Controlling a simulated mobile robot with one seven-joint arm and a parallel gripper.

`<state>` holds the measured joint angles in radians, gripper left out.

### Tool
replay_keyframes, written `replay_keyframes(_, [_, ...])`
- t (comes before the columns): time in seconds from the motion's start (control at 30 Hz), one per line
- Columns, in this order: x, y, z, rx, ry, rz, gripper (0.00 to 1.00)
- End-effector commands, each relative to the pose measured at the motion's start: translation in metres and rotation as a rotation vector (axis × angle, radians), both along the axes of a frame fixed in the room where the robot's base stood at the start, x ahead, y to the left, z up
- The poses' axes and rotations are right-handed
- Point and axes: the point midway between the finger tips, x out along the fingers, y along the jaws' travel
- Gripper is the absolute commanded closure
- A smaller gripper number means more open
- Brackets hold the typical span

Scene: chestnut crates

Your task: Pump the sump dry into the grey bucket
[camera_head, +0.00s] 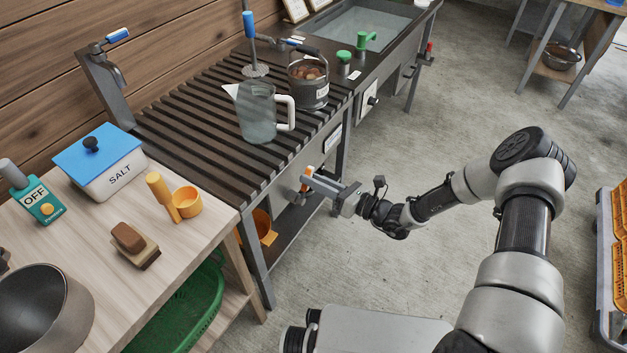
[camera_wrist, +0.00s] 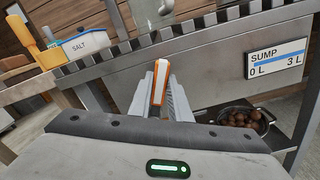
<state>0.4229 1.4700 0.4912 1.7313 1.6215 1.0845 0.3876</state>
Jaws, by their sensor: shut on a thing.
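My gripper (camera_head: 322,186) is at the front of the dark slatted counter and is shut on an orange and white handle (camera_head: 305,181). In the wrist view the handle (camera_wrist: 160,82) stands upright between the two fingers (camera_wrist: 161,95); its lower end is hidden. I cannot tell how it is mounted. The sump gauge (camera_wrist: 277,61) on the counter front is marked 0 L and 3 L, and its blue bar spans nearly the whole scale. It shows small in the head view (camera_head: 333,138). I cannot make out a grey bucket for certain.
A clear jug (camera_head: 257,113) and a grey pot of chestnuts (camera_head: 309,93) stand on the slats. A water-filled basin (camera_head: 362,20) is at the back. A steel bowl of chestnuts (camera_wrist: 238,118) sits below the counter. Open concrete floor lies right of the counter.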

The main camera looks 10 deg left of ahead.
Motion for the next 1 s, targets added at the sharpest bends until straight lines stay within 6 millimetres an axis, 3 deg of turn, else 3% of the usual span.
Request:
replay_keyframes(0.17, [0.0, -0.001, -0.001, -0.001, 0.001, 0.0, 1.0])
replay_keyframes(0.2, [0.0, -0.001, -0.001, -0.001, 0.001, 0.0, 0.8])
replay_keyframes(0.3, [0.0, -0.001, -0.001, 0.0, 0.002, 0.0, 0.64])
replay_keyframes(0.67, [-0.001, -0.004, 0.0, -0.001, 0.003, -0.001, 0.64])
replay_keyframes(0.83, [-0.01, -0.027, 0.001, -0.001, 0.003, -0.004, 0.64])
replay_keyframes(1.0, [-0.025, -0.065, 0.001, 0.0, 0.002, -0.005, 0.64])
